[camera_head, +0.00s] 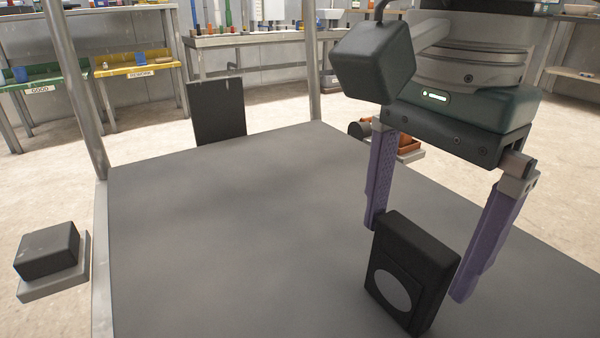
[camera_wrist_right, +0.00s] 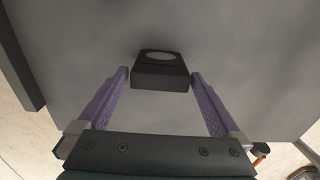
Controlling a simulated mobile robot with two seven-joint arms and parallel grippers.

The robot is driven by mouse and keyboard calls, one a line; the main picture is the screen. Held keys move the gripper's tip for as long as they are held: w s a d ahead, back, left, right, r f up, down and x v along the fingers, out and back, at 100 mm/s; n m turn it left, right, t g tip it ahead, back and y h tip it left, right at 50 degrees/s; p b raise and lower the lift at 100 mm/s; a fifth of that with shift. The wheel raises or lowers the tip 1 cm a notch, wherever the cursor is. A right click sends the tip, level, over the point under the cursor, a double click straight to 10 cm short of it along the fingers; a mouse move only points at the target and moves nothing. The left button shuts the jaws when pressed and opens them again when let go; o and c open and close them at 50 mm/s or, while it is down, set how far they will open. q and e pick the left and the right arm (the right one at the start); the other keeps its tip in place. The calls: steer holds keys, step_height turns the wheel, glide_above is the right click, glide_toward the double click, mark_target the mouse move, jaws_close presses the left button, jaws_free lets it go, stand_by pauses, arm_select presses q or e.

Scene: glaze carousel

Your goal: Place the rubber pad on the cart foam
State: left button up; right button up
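The rubber pad (camera_head: 424,260) is a dark block with a pale grey oval on one face. It stands on edge, tilted, at the front right over the grey cart foam (camera_head: 220,220); I cannot tell whether it touches the foam. My right gripper (camera_head: 415,262) has its purple fingers spread on either side of the pad. In the right wrist view the pad (camera_wrist_right: 160,76) sits between the fingertips (camera_wrist_right: 160,74), with a narrow gap showing on each side. My left gripper is not in view.
Metal posts (camera_head: 80,90) rise at the cart's far corners. A black panel (camera_head: 218,112) stands beyond the far edge. A dark block on a pale slab (camera_head: 60,278) is at the left. Most of the foam is bare. Green (camera_head: 45,80) and yellow (camera_head: 137,68) shelves stand behind.

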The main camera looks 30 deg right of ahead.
step_height(320, 180, up, 12)
steer(key=p, duration=0.5)
steer(key=shift+r, duration=0.25)
